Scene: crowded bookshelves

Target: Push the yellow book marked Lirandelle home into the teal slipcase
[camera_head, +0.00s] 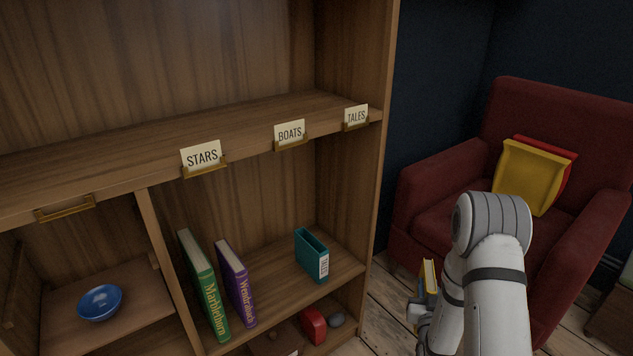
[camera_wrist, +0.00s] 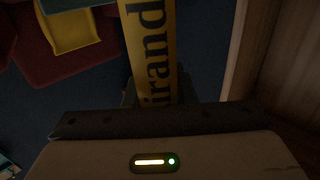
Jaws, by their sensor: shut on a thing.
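The teal slipcase (camera_head: 311,256) stands on the lower shelf at its right end, its top open and a white label on its front edge. It looks empty. The yellow book (camera_wrist: 150,50) is in my gripper, its spine showing part of the name, "irand", in the wrist view. In the head view the book (camera_head: 429,275) shows as a small yellow piece beside my arm, outside the bookcase and right of the slipcase. My gripper (camera_head: 424,308) is shut on the book; my arm hides part of it. In the wrist view, my gripper (camera_wrist: 158,98) shows dark at the spine's lower end.
Green Marblethorn (camera_head: 205,290) and purple Wendralach (camera_head: 236,285) books lean left of the slipcase. The bookcase's side post (camera_head: 382,130) stands between slipcase and gripper. A blue bowl (camera_head: 100,302) sits far left.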

